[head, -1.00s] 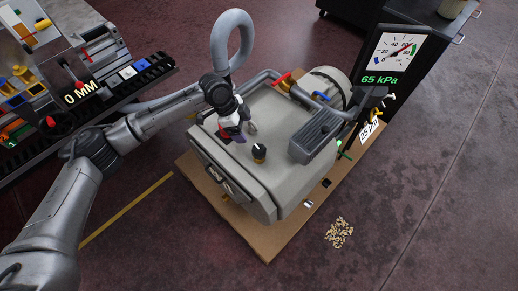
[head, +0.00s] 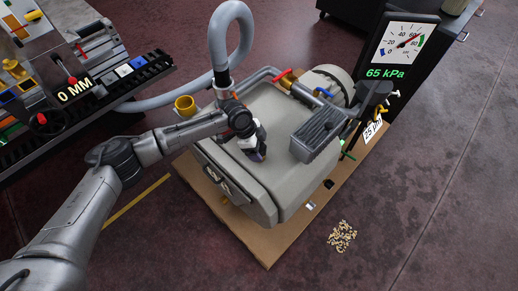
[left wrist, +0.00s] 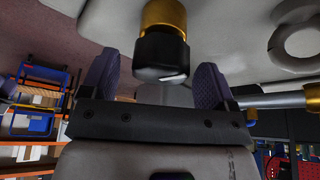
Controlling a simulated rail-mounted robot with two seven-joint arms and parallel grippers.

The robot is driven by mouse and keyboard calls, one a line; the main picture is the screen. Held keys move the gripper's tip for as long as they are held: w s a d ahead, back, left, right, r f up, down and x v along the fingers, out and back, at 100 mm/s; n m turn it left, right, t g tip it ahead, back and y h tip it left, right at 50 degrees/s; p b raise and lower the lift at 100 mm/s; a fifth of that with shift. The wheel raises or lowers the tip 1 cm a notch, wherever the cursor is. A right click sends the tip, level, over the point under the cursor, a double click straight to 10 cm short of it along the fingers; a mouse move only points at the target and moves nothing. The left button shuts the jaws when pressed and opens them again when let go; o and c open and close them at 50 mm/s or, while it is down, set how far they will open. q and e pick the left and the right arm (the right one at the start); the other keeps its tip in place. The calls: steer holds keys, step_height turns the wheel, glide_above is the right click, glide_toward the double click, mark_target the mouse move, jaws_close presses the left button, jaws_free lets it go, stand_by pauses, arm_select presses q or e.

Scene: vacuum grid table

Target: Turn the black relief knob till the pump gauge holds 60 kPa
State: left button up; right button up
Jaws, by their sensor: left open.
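The black relief knob (left wrist: 160,55) with its gold collar shows in the left wrist view, between the two finger lines, with gaps on both sides. In the head view the knob is hidden behind my left gripper (head: 256,153), which is over the top of the grey pump (head: 270,112). My left gripper, also in the left wrist view (left wrist: 155,82), is open, its purple fingers either side of the knob. The pump gauge (head: 402,43) reads 65 kPa on its green digits (head: 385,72). My right gripper is not in view.
A grey hose (head: 232,35) loops up behind my left wrist. Red (head: 284,77) and blue (head: 322,93) handles and a ribbed grey block (head: 318,132) stand right of the gripper. A yellow cup (head: 185,105) is behind the arm. Small pale bits lie on the floor (head: 342,236).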

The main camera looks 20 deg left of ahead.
arm_select(q)
steer(key=shift+d+f, duration=0.15)
steer(key=shift+f, duration=0.25)
steer(key=shift+c, duration=0.4)
steer(key=c, duration=0.8)
steer(key=shift+r+p, duration=0.2)
steer(key=shift+p, duration=0.15)
steer(key=n+p, duration=0.2)
steer(key=p, duration=0.2)
steer(key=n+t+p, duration=0.1)
steer(key=n+p, duration=0.1)
steer(key=p, duration=0.2)
steer(key=shift+r+t+y, duration=0.1)
steer(key=shift+t+y, duration=0.2)
steer(key=shift+f+n+p, duration=0.2)
steer(key=shift+n+p, duration=0.8)
steer(key=shift+p, duration=0.3)
